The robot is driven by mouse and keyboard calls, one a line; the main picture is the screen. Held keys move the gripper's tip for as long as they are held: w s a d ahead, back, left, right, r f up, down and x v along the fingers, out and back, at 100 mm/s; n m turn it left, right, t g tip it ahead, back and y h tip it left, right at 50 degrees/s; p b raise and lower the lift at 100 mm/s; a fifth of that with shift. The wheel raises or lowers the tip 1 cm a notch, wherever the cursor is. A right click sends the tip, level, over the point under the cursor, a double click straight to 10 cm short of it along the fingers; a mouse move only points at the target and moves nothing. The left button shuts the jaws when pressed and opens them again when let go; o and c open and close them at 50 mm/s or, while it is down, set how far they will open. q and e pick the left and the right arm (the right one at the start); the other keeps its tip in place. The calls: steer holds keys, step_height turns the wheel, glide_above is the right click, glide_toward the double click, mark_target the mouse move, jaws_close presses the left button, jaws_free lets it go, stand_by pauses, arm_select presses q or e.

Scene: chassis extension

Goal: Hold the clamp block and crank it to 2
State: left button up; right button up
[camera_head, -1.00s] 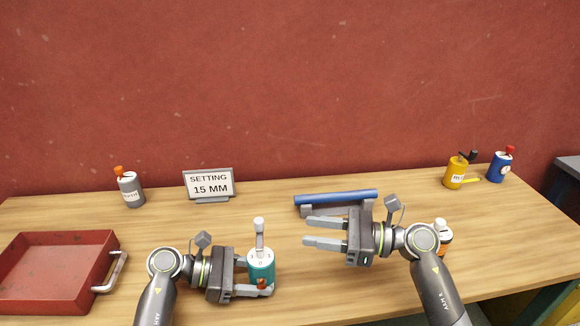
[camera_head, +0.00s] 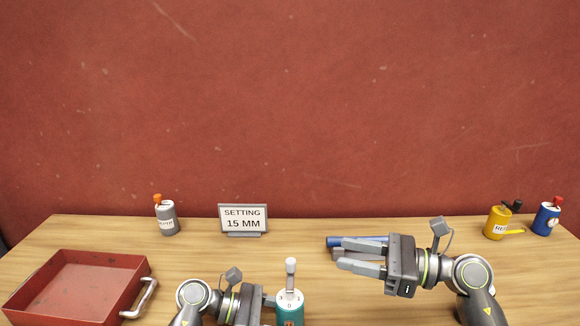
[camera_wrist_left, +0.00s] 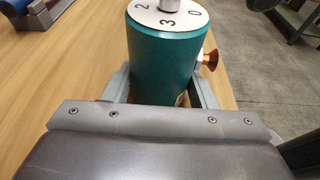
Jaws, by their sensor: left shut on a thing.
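The clamp block is a teal cylinder (camera_head: 290,311) with a white numbered dial on top and a grey crank with a white knob (camera_head: 291,266) standing up from it. It also shows in the left wrist view (camera_wrist_left: 160,55), where 2, 3 and 0 are readable on the dial and an orange knob sticks out at its right side. My left gripper (camera_wrist_left: 162,88) is shut on the cylinder's body, one finger on each side. My right gripper (camera_head: 362,254) is open and empty, up and to the right of the crank, its fingers pointing left.
A blue bar on a grey holder (camera_head: 334,242) lies behind my right fingers. A sign reading "SETTING 15 MM" (camera_head: 243,218) stands at the back. A red tray (camera_head: 128,268) is at left, with a grey canister (camera_head: 166,219) behind it. Yellow (camera_head: 497,222) and blue (camera_head: 546,218) canisters stand at far right.

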arm_select(q)
steer(key=o, duration=0.8)
steer(key=shift+o, duration=0.2)
